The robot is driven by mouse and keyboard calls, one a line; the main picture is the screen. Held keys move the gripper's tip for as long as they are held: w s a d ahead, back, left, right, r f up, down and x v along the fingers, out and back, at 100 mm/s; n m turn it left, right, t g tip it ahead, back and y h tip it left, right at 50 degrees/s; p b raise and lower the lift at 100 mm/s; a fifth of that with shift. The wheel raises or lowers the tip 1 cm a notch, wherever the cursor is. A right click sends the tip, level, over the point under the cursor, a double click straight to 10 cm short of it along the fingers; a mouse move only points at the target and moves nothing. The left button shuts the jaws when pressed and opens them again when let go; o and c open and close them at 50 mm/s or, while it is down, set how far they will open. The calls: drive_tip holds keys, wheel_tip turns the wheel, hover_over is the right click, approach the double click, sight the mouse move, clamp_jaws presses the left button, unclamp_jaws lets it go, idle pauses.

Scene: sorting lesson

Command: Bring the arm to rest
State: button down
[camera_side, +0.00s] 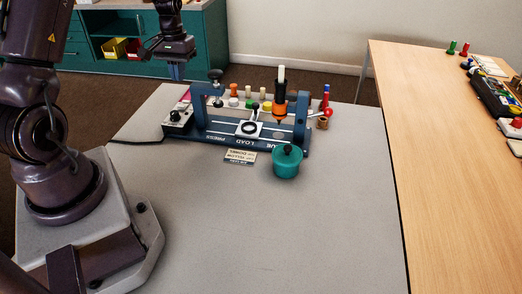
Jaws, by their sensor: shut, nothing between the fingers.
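My gripper (176,72) hangs at the upper middle left of the picture, pointing down. Its fingers are together with nothing seen between them. It is raised behind the blue fixture, in front of the teal cabinet, and seems clear of everything, though its exact height is hard to tell. My arm's base stands at the left on the grey table (240,225).
A blue fixture (216,137) with marked stations carries an orange and black tool (279,103). Several coloured pieces stand behind. The front of the grey table is clear. A wooden table (445,180) adjoins at right.

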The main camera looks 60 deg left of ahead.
drive_tip(key=s+d+r+m+t, duration=0.2)
drive_tip(key=d+r, duration=0.4)
drive_tip(key=d, duration=0.3)
drive_tip(key=s+d+r+m+t, duration=0.2)
drive_tip(key=s+d+r, duration=0.3)
drive_tip(key=d, duration=0.4)
drive_tip(key=s+d+r+m+t, duration=0.2)
drive_tip(key=s+d+r+m, duration=0.1)
drive_tip(key=d+r, duration=0.4)
drive_tip(key=d+m, duration=0.1)
drive_tip(key=d, duration=0.1)
drive_tip(key=shift+s+d+r+m+y, duration=0.25)
drive_tip(key=shift+d+r+m+y, duration=0.05)
drive_tip(key=shift+d+r, duration=0.05)
